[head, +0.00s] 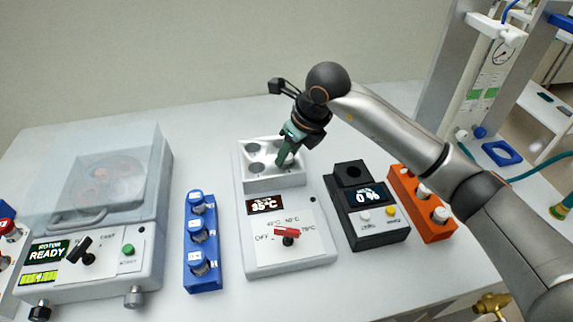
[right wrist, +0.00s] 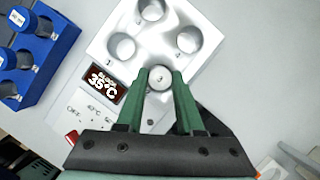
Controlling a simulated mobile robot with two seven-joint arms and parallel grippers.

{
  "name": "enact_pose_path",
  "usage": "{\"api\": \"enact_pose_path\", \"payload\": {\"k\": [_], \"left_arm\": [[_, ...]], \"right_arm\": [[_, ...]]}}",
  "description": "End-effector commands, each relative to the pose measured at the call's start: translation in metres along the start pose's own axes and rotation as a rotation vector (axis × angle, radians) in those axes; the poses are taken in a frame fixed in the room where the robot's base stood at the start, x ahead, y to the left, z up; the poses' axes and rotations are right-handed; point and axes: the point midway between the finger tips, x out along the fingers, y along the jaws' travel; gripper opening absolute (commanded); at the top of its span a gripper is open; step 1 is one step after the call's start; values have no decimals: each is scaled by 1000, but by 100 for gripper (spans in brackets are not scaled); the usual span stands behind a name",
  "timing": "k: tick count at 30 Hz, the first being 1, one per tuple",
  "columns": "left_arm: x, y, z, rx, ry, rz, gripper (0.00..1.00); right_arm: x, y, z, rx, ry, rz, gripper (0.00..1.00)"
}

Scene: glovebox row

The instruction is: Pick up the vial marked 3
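My right gripper (head: 285,158) is down at the near right well of the white heater block. In the right wrist view, its two green fingers (right wrist: 161,80) stand apart on either side of a small round grey top (right wrist: 160,78) with a tiny mark in its middle. It looks like a vial top in the well, but the mark is too small to read. I cannot tell whether the fingers touch it. The heater (head: 292,253) display reads 35 °C. Its other wells look empty. My left gripper is not in view.
A blue rack (head: 202,275) with several blue-capped vials stands left of the heater. A black device (head: 372,236) reading 0 % and an orange rack (head: 434,233) with white-capped vials stand to the right. A lidded centrifuge (head: 147,250) is at the left. Bench behind the heater is clear.

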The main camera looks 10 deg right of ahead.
Motion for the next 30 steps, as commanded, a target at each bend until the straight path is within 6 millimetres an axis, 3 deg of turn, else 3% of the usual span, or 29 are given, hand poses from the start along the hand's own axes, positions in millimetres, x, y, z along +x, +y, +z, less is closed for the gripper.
{"api": "enact_pose_path", "payload": {"k": [1,9,23,30], "left_arm": [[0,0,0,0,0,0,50],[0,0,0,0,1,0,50],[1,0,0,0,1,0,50],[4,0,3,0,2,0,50]], "right_arm": [[0,0,0,0,0,0,29],[0,0,0,0,0,0,0],[-5,0,3,0,-2,-1,0],[-44,0,20,-2,-5,-3,0]]}}
